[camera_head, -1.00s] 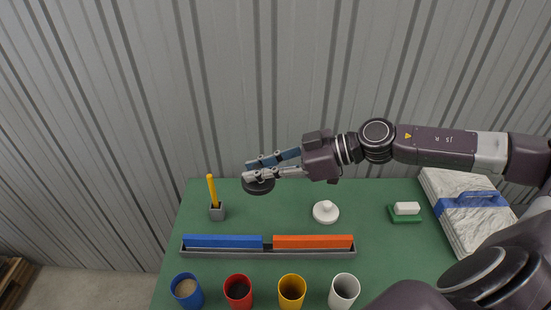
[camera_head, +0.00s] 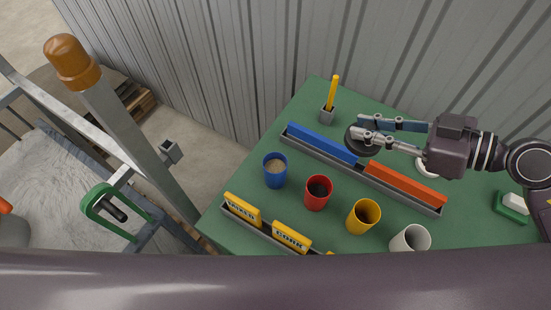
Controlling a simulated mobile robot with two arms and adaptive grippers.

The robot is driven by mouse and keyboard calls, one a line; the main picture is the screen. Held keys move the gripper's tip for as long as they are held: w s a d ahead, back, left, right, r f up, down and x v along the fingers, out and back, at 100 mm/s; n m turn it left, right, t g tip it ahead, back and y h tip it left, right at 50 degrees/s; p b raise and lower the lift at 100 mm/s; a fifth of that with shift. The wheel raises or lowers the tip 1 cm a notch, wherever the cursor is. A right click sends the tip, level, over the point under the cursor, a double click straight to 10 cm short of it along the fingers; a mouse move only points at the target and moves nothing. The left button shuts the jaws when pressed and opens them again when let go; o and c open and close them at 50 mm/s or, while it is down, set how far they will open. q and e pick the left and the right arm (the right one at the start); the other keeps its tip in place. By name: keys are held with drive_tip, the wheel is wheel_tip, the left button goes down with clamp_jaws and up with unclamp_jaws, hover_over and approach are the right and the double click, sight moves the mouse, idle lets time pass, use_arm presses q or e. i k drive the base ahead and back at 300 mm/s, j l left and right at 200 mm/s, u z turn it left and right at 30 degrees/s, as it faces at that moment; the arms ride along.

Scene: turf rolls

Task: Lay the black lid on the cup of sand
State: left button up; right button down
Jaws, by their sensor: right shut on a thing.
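The black lid (camera_head: 352,145) is a dark round disc between the fingers of my right gripper (camera_head: 362,127). The gripper is shut on it and holds it over the table, by the blue and orange bars. The cup of sand (camera_head: 275,172) is a blue cup with tan sand inside. It stands upright on the green table, left of and nearer than the lid, and its top is open. My left gripper is not in view.
A red cup (camera_head: 318,193), a yellow cup (camera_head: 363,216) and a white cup (camera_head: 410,239) stand in a row right of the blue cup. A blue bar (camera_head: 322,144) and an orange bar (camera_head: 405,184) lie in a long tray. A yellow stick (camera_head: 333,92) stands upright in a holder. Yellow labelled blocks (camera_head: 243,207) line the front.

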sight(274, 164)
drive_tip(key=k+u, duration=0.15)
drive_tip(key=u, duration=1)
drive_tip(key=k+j, duration=0.15)
drive_tip(key=k, duration=0.3)
drive_tip(key=k+j, duration=0.15)
drive_tip(key=k, duration=0.25)
drive_tip(key=k+j, duration=0.1)
drive_tip(key=k, duration=0.35)
